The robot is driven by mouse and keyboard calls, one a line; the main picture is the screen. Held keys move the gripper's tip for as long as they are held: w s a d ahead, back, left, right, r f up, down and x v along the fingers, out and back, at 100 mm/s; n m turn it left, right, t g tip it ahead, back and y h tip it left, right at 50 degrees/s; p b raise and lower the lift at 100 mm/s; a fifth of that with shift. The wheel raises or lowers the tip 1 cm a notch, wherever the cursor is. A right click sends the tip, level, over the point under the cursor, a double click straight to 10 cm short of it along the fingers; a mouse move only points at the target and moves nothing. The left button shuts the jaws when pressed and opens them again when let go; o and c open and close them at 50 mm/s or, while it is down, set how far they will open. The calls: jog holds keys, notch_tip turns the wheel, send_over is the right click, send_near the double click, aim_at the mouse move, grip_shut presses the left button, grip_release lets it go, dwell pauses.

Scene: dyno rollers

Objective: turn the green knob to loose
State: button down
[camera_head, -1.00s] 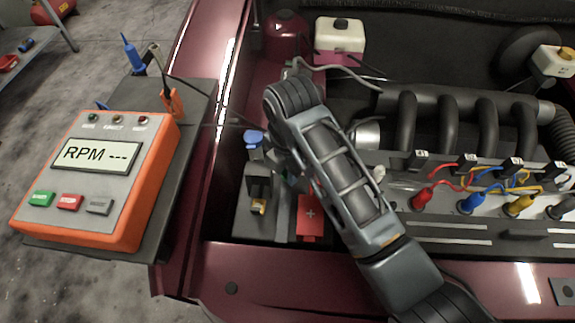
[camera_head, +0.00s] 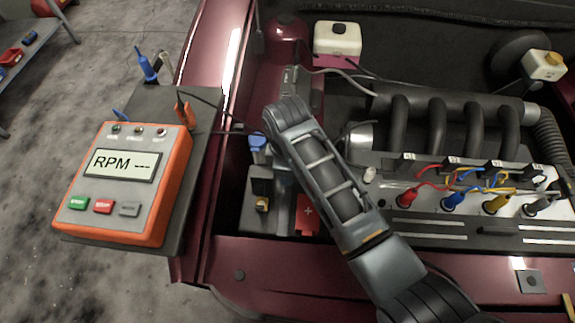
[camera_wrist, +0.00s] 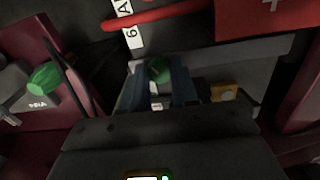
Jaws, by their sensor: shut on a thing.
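The green knob (camera_wrist: 158,66) shows in the wrist view between the two blue-grey fingers of my gripper (camera_wrist: 168,82). The fingers are shut on its sides, and they hide much of it. Its pointer or any mark on it cannot be made out. A second green piece (camera_wrist: 44,77) sits on a grey part at the left of the wrist view, beside a small label.
A red battery cover (camera_head: 306,212) and a blue-capped part (camera_head: 256,142) are close to my arm. The orange RPM box (camera_head: 130,180) stands on a dark shelf at the left. The engine, with coloured leads, fills the right side.

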jog(key=shift+m+p, duration=0.45)
jog(key=shift+m, duration=1.45)
